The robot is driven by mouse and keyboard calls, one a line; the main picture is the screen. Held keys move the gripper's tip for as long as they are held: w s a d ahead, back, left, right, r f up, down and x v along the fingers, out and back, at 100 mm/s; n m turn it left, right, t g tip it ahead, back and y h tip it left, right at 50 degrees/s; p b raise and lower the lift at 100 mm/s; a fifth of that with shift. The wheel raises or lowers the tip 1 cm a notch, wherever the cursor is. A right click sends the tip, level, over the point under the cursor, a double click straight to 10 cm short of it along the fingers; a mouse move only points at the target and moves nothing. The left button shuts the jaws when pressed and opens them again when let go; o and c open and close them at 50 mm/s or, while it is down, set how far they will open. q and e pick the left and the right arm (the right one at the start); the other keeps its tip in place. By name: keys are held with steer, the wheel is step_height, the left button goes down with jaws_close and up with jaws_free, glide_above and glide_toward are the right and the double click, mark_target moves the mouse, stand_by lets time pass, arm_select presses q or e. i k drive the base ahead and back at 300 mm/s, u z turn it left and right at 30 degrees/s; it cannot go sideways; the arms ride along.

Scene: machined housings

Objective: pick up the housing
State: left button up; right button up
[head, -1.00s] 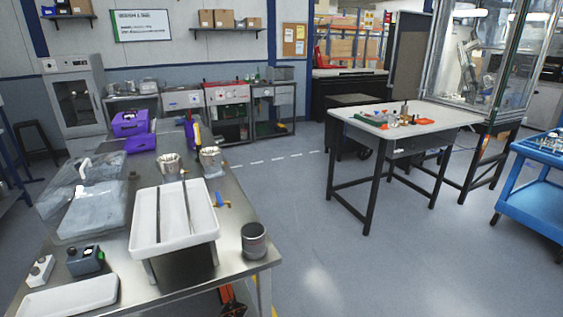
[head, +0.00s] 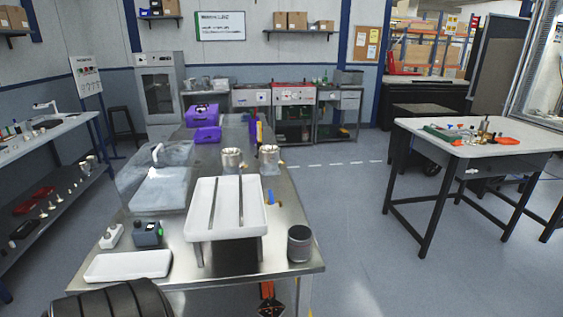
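Two metallic round housings stand towards the far half of the steel bench (head: 290,266): one on the left (head: 232,159) and one on the right (head: 269,160). They are upright and side by side, behind a white tray. A dark grey cylinder with a lighter band (head: 299,244) stands at the bench's near right corner; I cannot tell whether it is also a housing. Neither gripper shows in the head view. A black ribbed part at the bottom left edge may be my own arm, but no fingers are visible.
A white two-slot tray (head: 201,215) stands raised mid-bench. A flat white tray (head: 127,266), a grey box with a green button (head: 147,233), a clear-covered basin (head: 160,189) and purple bins (head: 202,115) share the bench. Open floor lies right, before a white-topped table (head: 480,140).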

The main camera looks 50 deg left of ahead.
mark_target(270, 156)
steer(key=u, duration=0.05)
steer(key=i, duration=3.45)
steer(key=u, duration=4.15)
